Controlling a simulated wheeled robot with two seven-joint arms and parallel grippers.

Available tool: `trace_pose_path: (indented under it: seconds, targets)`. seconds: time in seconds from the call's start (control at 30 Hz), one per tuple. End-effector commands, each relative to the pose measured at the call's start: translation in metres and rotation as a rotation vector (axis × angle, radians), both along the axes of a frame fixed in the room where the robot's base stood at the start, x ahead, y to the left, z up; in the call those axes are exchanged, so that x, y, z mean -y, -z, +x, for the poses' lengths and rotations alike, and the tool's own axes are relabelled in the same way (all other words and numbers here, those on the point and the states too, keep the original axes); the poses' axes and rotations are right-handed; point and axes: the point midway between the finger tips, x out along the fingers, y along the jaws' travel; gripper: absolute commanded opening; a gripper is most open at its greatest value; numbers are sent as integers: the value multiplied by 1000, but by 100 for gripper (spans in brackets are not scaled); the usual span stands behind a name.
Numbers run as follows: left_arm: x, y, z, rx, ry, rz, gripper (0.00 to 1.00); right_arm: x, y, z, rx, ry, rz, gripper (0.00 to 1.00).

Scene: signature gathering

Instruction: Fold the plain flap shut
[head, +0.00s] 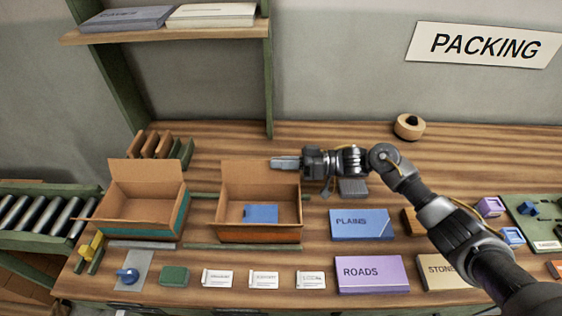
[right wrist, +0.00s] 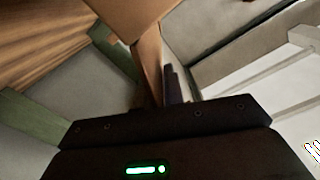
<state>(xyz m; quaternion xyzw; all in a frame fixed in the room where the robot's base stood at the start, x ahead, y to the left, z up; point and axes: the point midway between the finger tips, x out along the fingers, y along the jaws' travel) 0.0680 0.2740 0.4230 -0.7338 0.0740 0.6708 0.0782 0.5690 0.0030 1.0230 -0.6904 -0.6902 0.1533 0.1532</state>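An open cardboard box with an orange band (head: 260,235) stands mid-table, a blue item (head: 261,213) inside. Its plain brown back flap (head: 246,174) stands up. My right gripper (head: 278,162) reaches in from the right at that flap's upper right corner; its fingers look together. In the right wrist view, the dark fingers (right wrist: 173,85) are beside a cardboard edge (right wrist: 147,70); I cannot tell whether they touch it. A second open box with a teal band (head: 150,232) stands to the left, flaps raised. My left gripper is not in view.
A blue PLAINS box (head: 361,224), a purple ROADS box (head: 371,274) and a STONE box (head: 443,271) lie to the right. White cards (head: 264,279) line the front. A tape roll (head: 409,126) sits behind. A shelf (head: 165,32) hangs above the boxes.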

Motion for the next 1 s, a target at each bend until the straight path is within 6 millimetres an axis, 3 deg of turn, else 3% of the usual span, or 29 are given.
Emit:
trace_pose_path:
  seconds: [0.47, 1.0]
  targets:
    - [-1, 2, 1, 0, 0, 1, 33, 0, 0, -2, 32, 0, 0, 0]
    - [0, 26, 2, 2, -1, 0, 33, 1, -3, -21, 389, 0, 0, 0]
